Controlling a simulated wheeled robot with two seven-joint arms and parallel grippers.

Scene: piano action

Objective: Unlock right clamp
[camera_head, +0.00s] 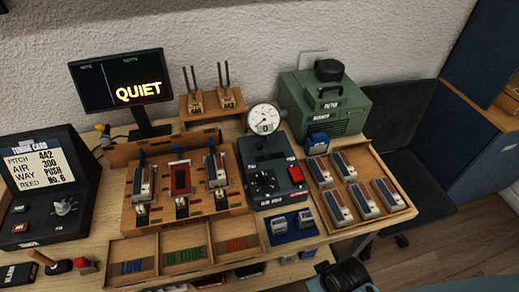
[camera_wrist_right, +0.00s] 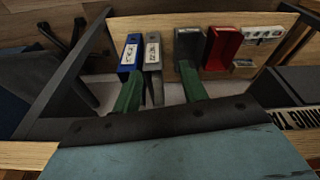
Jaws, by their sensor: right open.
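The wooden fixture (camera_head: 190,220) stands left of centre in the head view and carries several upright stations with small blue levers along its back. I cannot tell whether this clamp is locked. My right gripper (camera_head: 345,275) is low at the right of the head view, well away from the fixture. In the right wrist view its green fingers (camera_wrist_right: 160,78) are apart, with nothing clearly held between them. The left gripper is not in view.
A black control box (camera_head: 270,175) stands right of the fixture, and a wooden tray (camera_head: 330,205) with several blocks is beyond it. Labelled bins (camera_head: 185,250) lie in front. A gauge (camera_head: 264,117) and monitor (camera_head: 118,82) stand behind. Blue, grey and red items (camera_wrist_right: 222,45) show in the wrist view.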

